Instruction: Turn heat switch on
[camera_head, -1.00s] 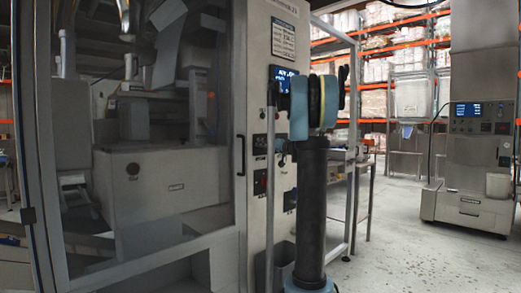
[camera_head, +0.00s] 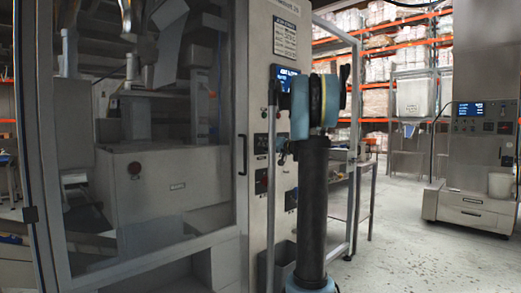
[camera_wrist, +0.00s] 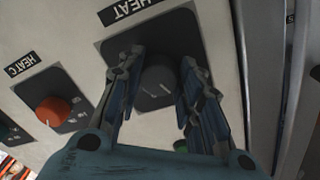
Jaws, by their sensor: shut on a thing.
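The heat switch (camera_wrist: 155,88) is a dark round knob with a pale line on its face, on a dark plate under a black HEAT label (camera_wrist: 133,9) in the wrist view. My gripper (camera_wrist: 160,62) has one finger on each side of the knob and is shut on it. The fingers hide the knob's sides. In the head view my arm stands in front of the panel (camera_head: 259,90) and hides much of it, so the heat switch cannot be made out there.
An orange-red knob (camera_wrist: 59,111) marked HEATC sits left of the switch. A green button (camera_wrist: 181,146) shows just below, close to my right finger. A glazed machine door (camera_head: 165,130) lies left of the panel. Open floor (camera_head: 405,255) stretches to the right.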

